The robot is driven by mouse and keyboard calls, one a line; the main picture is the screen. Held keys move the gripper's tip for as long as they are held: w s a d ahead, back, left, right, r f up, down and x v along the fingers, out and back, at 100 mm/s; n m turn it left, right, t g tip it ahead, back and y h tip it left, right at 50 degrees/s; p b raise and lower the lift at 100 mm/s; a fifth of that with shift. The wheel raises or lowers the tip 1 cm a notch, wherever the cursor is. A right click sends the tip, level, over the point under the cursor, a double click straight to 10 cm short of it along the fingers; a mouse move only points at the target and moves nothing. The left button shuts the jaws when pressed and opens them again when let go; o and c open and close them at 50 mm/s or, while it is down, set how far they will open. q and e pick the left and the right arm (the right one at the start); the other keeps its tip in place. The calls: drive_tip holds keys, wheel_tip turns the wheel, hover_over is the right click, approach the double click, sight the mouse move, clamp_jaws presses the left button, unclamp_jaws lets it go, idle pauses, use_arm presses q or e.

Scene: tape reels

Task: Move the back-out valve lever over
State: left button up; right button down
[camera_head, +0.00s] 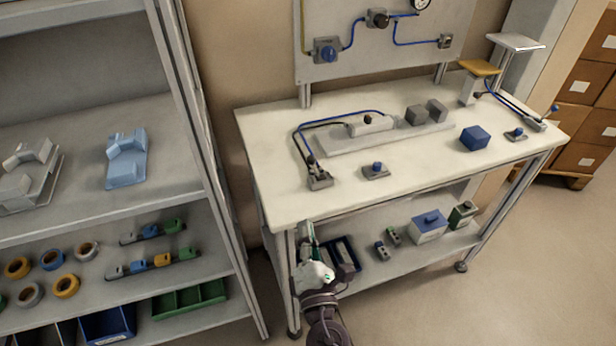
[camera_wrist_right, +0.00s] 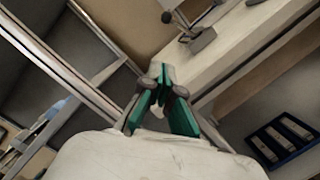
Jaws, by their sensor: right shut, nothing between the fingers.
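A small grey valve block (camera_head: 319,180) with a dark knobbed lever (camera_head: 311,160) and hoses stands at the bench's left front corner. The lever's black knob (camera_wrist_right: 167,17) also shows at the top of the right wrist view. Another lever with a blue knob (camera_head: 555,107) stands at the bench's right end. I cannot tell which one is the back-out valve. My right gripper (camera_head: 307,232) has green-padded fingers and is shut and empty, below and in front of the bench's left front corner, apart from both levers. It fills the middle of the wrist view (camera_wrist_right: 160,82). My left gripper is out of view.
The bench top (camera_head: 277,150) carries a long grey fixture, a blue block (camera_head: 475,138) and two blue-knobbed boxes. Its front edge lies close to my right gripper. A shelf rack (camera_head: 70,225) stands at left. A lower shelf holds bins and boxes.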

drive_tip(key=p, duration=0.3)
approach(314, 167)
drive_tip(key=w+a, duration=0.2)
drive_tip(key=a, duration=0.1)
drive_tip(key=w+a, duration=0.1)
drive_tip(key=a, duration=0.1)
drive_tip(key=shift+w, duration=0.3)
drive_tip(key=shift+w+d+r+p, duration=0.6)
drive_tip(key=shift+w+d+p, duration=0.15)
drive_tip(key=shift+w, duration=0.15)
drive_tip(key=shift+w+d+r, duration=0.15)
drive_tip(key=shift+w+d, duration=0.25)
drive_tip(key=shift+w, duration=0.05)
